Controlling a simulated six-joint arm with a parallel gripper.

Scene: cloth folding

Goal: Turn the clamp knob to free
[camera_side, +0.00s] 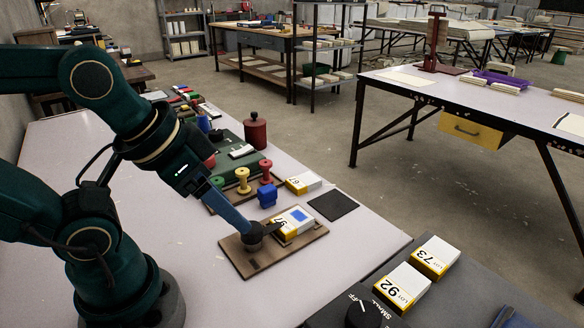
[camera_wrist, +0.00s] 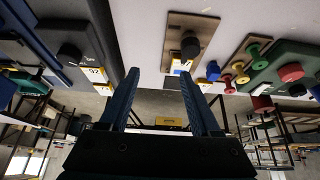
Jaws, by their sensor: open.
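The wooden clamp board (camera_side: 240,262) lies on the pale table, with a dark round clamp knob (camera_side: 252,237) on it. A dark bar runs from the knob onto a white and yellow box (camera_side: 296,221) with a blue square. The board (camera_wrist: 205,28), knob (camera_wrist: 190,46) and box (camera_wrist: 180,67) also show in the wrist view. My gripper (camera_side: 243,226) reaches down at the knob in the side view, its blue fingers overlapping it there. In the wrist view my gripper (camera_wrist: 160,76) has its fingers apart with nothing between them. Contact with the knob cannot be told.
A spool board with yellow (camera_side: 243,180) and red spools, a blue block (camera_side: 267,195) and a red canister (camera_side: 255,132) stand behind the clamp. A black pad (camera_side: 332,205) lies to its right. A dark unit with a dial (camera_side: 366,314) and two boxes is at the front right.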

